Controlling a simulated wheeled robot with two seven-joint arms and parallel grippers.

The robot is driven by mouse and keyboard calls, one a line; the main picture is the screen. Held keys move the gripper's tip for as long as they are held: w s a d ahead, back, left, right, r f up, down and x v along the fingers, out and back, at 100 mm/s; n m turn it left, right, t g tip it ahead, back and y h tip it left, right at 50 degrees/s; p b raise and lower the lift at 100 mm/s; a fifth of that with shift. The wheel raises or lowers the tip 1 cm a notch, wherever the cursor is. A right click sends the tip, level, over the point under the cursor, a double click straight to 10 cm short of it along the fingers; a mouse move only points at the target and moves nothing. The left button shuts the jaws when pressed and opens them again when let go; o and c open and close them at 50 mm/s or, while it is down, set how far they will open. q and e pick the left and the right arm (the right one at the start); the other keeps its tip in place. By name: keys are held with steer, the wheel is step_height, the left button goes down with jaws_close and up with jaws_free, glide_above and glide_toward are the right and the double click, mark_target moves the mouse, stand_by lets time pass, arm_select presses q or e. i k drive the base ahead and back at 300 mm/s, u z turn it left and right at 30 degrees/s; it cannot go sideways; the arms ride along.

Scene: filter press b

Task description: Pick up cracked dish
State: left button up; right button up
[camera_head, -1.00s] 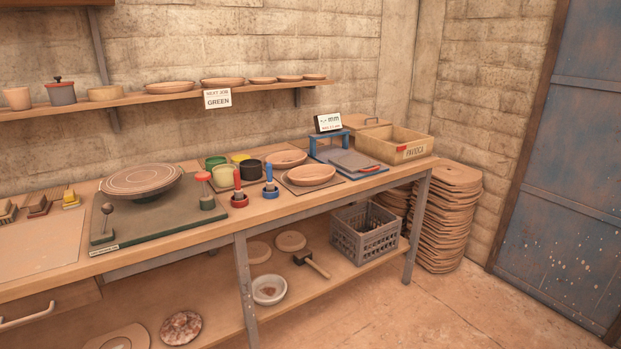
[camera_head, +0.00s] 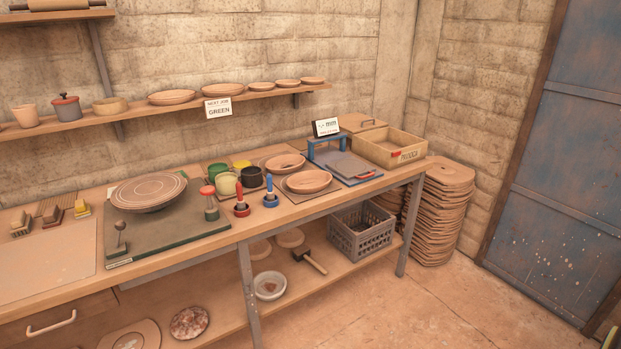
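Two shallow clay dishes are on the workbench. The rear dish (camera_head: 281,161) sits behind the coloured-handled tools and has a small dark mark on it. The front dish (camera_head: 308,181) rests on a flat board. At this size I cannot tell for sure which dish is cracked. A wide ringed plate (camera_head: 148,191) sits on a dark green mat to the left. Neither of my grippers is in view.
Small coloured pots (camera_head: 226,183) and red and blue handled tools (camera_head: 270,188) stand left of the dishes. A blue gauge stand (camera_head: 327,147) and a wooden crate (camera_head: 402,154) are to the right. A grey crate (camera_head: 345,238) is below. The floor in front is clear.

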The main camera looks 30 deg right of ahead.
mark_target(309, 181)
steer(key=u, duration=0.05)
steer(key=k, duration=0.45)
steer(key=z, duration=1.45)
steer(key=i, duration=2.25)
steer(key=u, duration=0.65)
